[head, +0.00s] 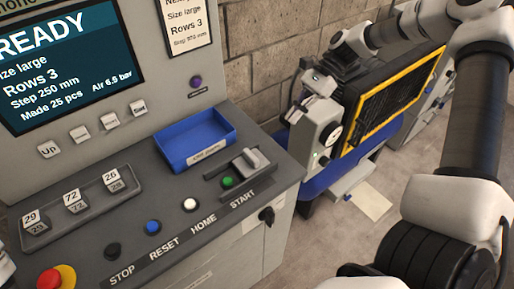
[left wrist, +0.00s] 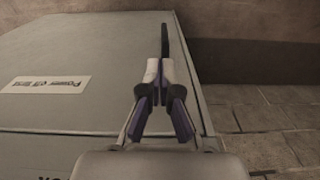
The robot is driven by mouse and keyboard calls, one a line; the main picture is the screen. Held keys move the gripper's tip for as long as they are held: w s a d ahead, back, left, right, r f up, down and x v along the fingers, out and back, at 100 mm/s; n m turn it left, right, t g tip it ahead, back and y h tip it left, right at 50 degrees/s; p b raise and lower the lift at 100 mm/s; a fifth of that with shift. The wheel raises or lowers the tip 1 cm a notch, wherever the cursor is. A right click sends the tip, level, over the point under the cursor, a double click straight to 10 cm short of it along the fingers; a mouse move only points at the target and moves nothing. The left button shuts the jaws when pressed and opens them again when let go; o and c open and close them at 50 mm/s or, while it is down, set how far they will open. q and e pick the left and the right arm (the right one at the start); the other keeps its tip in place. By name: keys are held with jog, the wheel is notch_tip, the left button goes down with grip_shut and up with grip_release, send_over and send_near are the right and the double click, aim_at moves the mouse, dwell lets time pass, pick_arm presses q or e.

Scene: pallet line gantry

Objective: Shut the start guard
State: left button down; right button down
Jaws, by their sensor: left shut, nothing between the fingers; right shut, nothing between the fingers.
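The start guard (head: 251,160) is a small grey flap on the console, at the right end of the button row. It stands raised behind the green START button (head: 227,182), which is uncovered. My right gripper (head: 296,109) is shut and empty, beyond the console's right edge and apart from the guard. My left gripper (left wrist: 158,75) is shut and empty in the left wrist view, in front of a grey cabinet. The guard cannot be made out in that view.
A blue tray (head: 196,139) lies behind the buttons. White HOME (head: 190,204), blue RESET (head: 153,227) and black STOP (head: 112,250) buttons sit left of START. A red emergency button (head: 50,279) is at lower left. A key (head: 267,215) sticks out of the console's front.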

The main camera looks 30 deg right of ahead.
send_near(261, 156)
jog(key=x, duration=0.4)
jog(key=shift+a+r, duration=0.1)
jog(key=shift+s+a+f+p, duration=0.15)
jog(key=shift+a+p, duration=0.1)
jog(key=shift+a, duration=0.35)
jog(key=shift+w+a+f+p, duration=0.15)
jog(key=shift+a+p, duration=0.1)
jog(key=shift+a, duration=0.35)
jog(key=shift+s+a, duration=0.2)
jog(key=shift+a, duration=0.3)
pick_arm(q)
jog(key=shift+a+r, duration=0.2)
jog(key=shift+r, duration=0.4)
pick_arm(e)
jog(key=shift+a, duration=0.3)
jog(key=shift+a+f, duration=0.1)
